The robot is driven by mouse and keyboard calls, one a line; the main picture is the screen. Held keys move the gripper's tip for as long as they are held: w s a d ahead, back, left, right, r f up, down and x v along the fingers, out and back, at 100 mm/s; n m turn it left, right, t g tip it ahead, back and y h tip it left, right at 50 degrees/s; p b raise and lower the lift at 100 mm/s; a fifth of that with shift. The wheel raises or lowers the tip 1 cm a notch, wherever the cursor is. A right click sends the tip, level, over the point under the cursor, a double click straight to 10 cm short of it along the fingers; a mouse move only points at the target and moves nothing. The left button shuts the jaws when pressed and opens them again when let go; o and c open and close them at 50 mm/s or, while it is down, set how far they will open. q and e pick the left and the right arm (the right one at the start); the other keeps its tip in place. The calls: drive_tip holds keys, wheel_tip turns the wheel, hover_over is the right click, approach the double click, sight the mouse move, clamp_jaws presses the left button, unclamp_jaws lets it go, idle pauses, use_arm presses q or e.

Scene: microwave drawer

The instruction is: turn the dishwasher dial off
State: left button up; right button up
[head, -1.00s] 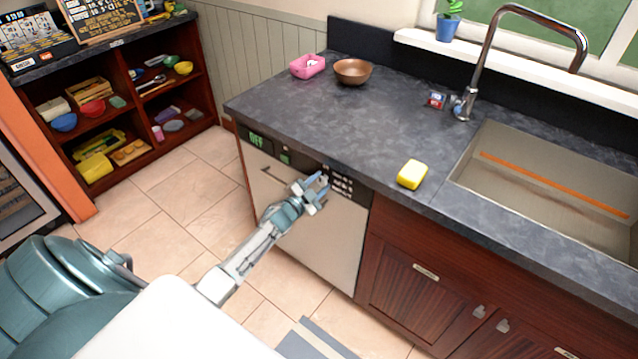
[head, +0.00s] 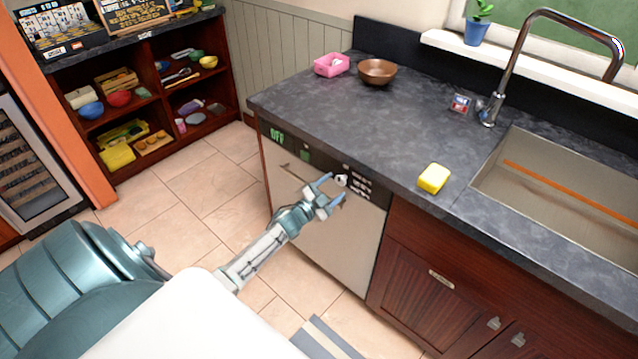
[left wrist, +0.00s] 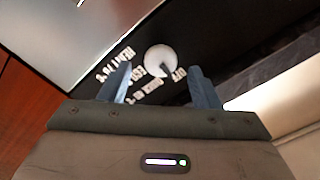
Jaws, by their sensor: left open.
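The dishwasher (head: 335,245) is a pale front with a black control panel under the counter. Its panel shows green "OFF" lettering (head: 277,135) at the left. A round white dial (head: 341,180) sits on the panel with white lettering around it; it also shows in the left wrist view (left wrist: 161,59), with a dark pointer mark near its lower right. My left gripper (head: 331,190) is open at the panel, its fingers on either side of the dial; in the left wrist view the fingertips (left wrist: 160,80) lie just short of the dial. Contact cannot be told. My right gripper is not in view.
The dark countertop (head: 330,125) overhangs just above the panel. A yellow sponge (head: 433,178), a brown bowl (head: 377,71) and a pink container (head: 331,65) rest on it. A sink (head: 560,185) is at the right. The tiled floor (head: 185,190) left of the dishwasher is clear.

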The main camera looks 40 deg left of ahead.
use_arm(q)
drive_tip(key=s+b, duration=0.2)
drive_tip(key=s, duration=0.5)
drive_tip(key=shift+s+a, duration=0.3)
drive_tip(key=shift+s, duration=0.1)
drive_tip(key=s+f+n+g+y, duration=0.1)
drive_tip(key=s+f+n+g, duration=0.15)
drive_tip(key=s+f, duration=0.55)
drive_tip(key=s+f+n+g+y, duration=0.1)
drive_tip(key=s+f+n+g, duration=0.2)
drive_tip(key=f, duration=0.9)
drive_tip(key=s+f+n+g+y, duration=0.1)
drive_tip(key=s+f+g, duration=0.2)
drive_tip(key=s+f, duration=0.55)
drive_tip(key=s+d+f+n+g, duration=0.1)
drive_tip(key=s+d+f, duration=0.3)
drive_tip(key=s, duration=0.6)
drive_tip(key=s+d+f+n+g, duration=0.1)
drive_tip(key=s+d+f+g, duration=0.3)
drive_tip(key=s+f, duration=0.4)
drive_tip(key=s+d+f+n+g, duration=0.1)
drive_tip(key=s+d+f+g, duration=0.2)
drive_tip(key=s, duration=0.9)
wheel_tip(320, 180, down, 4)
drive_tip(key=shift+s+d+r+h, duration=0.15)
drive_tip(key=shift+s+d+h, duration=0.15)
drive_tip(key=shift+d, duration=0.25)
